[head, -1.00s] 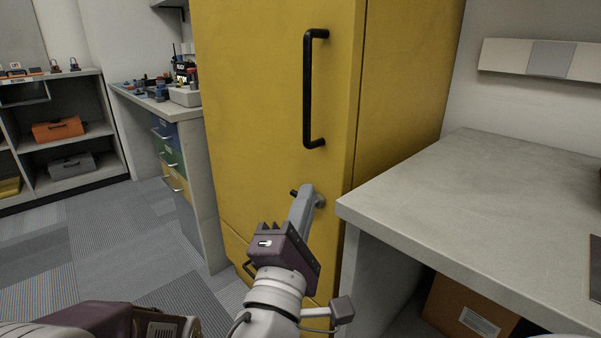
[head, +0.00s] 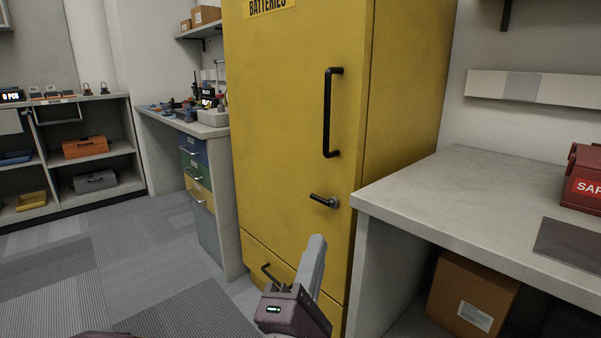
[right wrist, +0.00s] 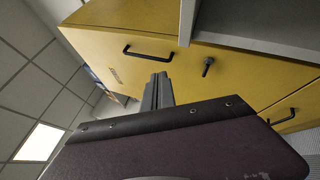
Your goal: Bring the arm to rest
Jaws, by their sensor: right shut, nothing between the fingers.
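My right gripper (head: 316,252) is shut and empty in the head view, low in front of the yellow battery cabinet (head: 290,120). It stands below and apart from the cabinet's lever handle (head: 325,201). The cabinet door looks closed, with a long black pull handle (head: 331,112) above the lever. In the right wrist view the shut fingers (right wrist: 158,80) point toward the cabinet front, with the lever handle (right wrist: 207,67) to their right and clear of them. My left gripper is not clearly in view; only a dark edge shows at the bottom left.
A grey worktop (head: 455,195) stands close on the right, with a red box (head: 583,178) on it and a cardboard box (head: 470,293) below. A bench with coloured drawers (head: 197,170) and shelves with toolboxes (head: 86,147) stand left. The floor at left is clear.

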